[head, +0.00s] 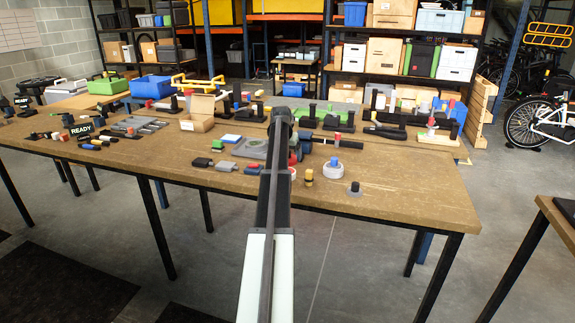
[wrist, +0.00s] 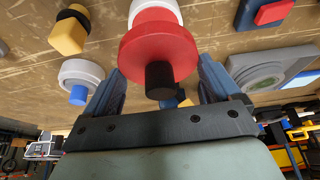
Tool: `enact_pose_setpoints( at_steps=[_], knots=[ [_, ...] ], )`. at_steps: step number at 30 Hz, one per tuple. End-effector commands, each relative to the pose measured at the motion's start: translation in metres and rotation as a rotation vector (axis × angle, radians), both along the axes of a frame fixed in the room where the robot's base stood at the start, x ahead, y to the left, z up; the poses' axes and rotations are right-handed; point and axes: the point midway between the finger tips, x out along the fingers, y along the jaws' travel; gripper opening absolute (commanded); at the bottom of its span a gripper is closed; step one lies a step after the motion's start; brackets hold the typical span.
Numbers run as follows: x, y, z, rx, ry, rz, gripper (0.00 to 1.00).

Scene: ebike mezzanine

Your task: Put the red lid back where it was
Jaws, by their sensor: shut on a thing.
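The red lid (wrist: 158,48) is a round red disc with a black knob, and it sits between the two fingers of my gripper (wrist: 161,72) in the wrist view. The fingers are shut on it. A white round body (wrist: 155,10) shows just beyond the lid; I cannot tell whether they touch. In the head view a sliver of red, probably the lid (head: 292,159), shows beside my arm, which hides most of the gripper and what is under it. A white round container with a blue knob (head: 330,170) stands to the right; it also shows in the wrist view (wrist: 82,72).
A yellow and black piece (head: 309,178) and a grey disc with a dark blue knob (head: 354,189) stand near the front. A grey plate with a round feature (head: 250,148) lies to the left. Several fixtures stand behind. The bench's front right (head: 415,205) is clear.

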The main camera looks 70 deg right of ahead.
Motion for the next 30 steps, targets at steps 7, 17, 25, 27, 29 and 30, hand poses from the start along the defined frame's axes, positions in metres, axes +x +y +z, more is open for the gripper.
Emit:
enact_pose_setpoints(
  at_steps=[7, 17, 25, 27, 29, 30],
  knots=[
    [0.0, 0.001, -0.02, 0.0, 0.0, 0.0, 0.61],
    [0.0, 0.0, -0.043, -0.001, 0.0, 0.001, 0.61],
    [0.0, 0.0, -0.046, 0.0, 0.0, 0.001, 0.61],
    [0.0, 0.0, -0.047, 0.0, 0.0, 0.001, 0.61],
    [0.0, 0.0, -0.049, 0.0, 0.0, 0.001, 0.61],
    [0.0, 0.0, -0.05, 0.0, 0.0, 0.001, 0.61]
  ],
)
